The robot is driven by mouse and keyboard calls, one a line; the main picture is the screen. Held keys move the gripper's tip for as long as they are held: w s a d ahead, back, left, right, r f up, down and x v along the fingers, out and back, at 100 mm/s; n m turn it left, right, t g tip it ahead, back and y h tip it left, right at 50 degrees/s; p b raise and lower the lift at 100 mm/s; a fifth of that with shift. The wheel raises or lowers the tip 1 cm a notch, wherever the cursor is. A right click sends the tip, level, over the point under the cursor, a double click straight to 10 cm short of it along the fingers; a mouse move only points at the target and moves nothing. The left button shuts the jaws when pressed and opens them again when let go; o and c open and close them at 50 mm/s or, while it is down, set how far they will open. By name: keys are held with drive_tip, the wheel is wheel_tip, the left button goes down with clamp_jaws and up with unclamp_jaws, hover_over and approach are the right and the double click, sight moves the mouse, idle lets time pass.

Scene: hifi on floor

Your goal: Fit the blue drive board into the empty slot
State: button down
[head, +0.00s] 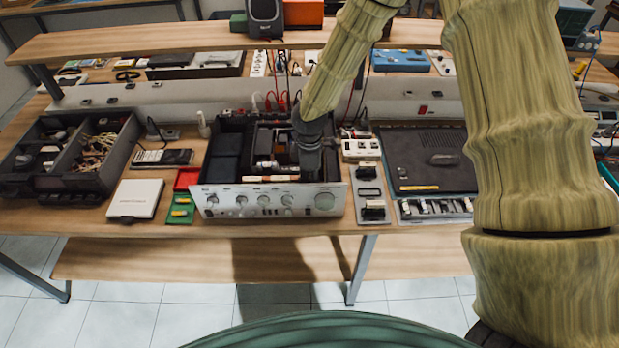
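An opened hi-fi unit (267,203) with a silver knobbed front panel stands on the wooden workbench (85,222). My arm comes down from the upper right. My gripper (309,172) reaches into the right part of the open chassis, just behind the front panel. Its fingertips are dark against dark parts, so I cannot tell whether they are open, shut or holding something. I cannot make out a blue drive board; the gripper may hide it. The empty slot cannot be told apart inside the dark chassis.
Left of the unit lie a red board (186,179), a green board (180,209), a white box (135,198) and a dark parts tray (68,160). Close on the right are a grey holder (371,192) and a dark flat panel (428,157). A grey rail runs behind.

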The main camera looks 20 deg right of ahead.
drive_tip(key=shift+f, duration=0.4)
idle(0.5)
drive_tip(key=c, duration=1.4)
unclamp_jaws()
drive_tip(key=shift+o, duration=0.2)
wheel_tip(320, 180, up, 12)
